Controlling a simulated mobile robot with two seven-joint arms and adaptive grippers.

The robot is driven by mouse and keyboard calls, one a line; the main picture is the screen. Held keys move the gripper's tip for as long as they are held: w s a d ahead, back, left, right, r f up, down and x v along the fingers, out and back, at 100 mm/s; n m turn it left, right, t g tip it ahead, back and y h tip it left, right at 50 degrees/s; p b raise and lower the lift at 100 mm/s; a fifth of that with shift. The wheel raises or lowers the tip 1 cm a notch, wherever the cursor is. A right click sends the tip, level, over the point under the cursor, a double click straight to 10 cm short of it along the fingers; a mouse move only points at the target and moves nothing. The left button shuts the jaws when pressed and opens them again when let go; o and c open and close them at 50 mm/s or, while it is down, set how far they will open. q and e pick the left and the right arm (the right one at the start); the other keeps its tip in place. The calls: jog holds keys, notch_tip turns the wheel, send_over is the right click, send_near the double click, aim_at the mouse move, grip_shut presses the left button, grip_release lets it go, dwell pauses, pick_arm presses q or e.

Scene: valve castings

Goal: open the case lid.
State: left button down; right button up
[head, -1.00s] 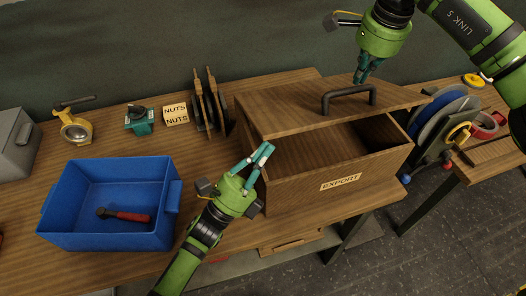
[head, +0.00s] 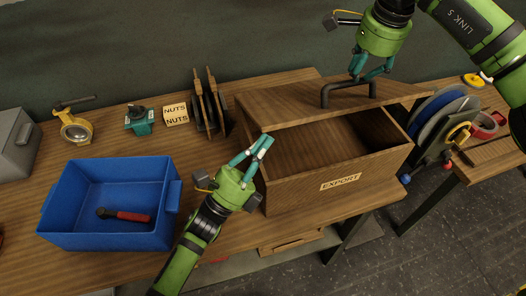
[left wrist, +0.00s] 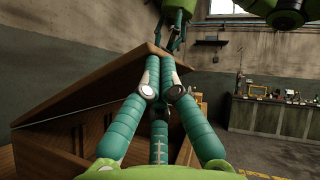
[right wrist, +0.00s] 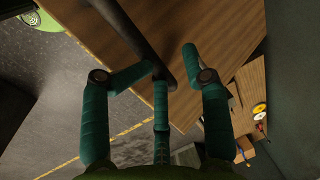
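The wooden case (head: 300,195), labelled EXPORT, stands on the bench with its front gap open. Its lid (head: 290,103) is tilted, front edge raised, with a dark bar handle (head: 349,88) on top. My right gripper (head: 370,76) is open at the handle; in the right wrist view its spread fingers (right wrist: 167,65) are on either side of the bar (right wrist: 150,50). My left gripper (head: 262,143) is at the case's front left corner, just below the lid edge. In the left wrist view its fingertips (left wrist: 160,56) are together at the lid's edge (left wrist: 90,85); contact is unclear.
A blue bin (head: 105,235) with a red-handled tool (head: 124,214) stands left of the case. Behind are a NUTS box (head: 175,114), upright discs (head: 208,105), and a teal device (head: 139,120).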

pick_arm(q)
jog(key=shift+r, duration=0.45)
pick_arm(e)
jog(key=shift+d+f, duration=0.2)
jog(key=shift+f, duration=0.15)
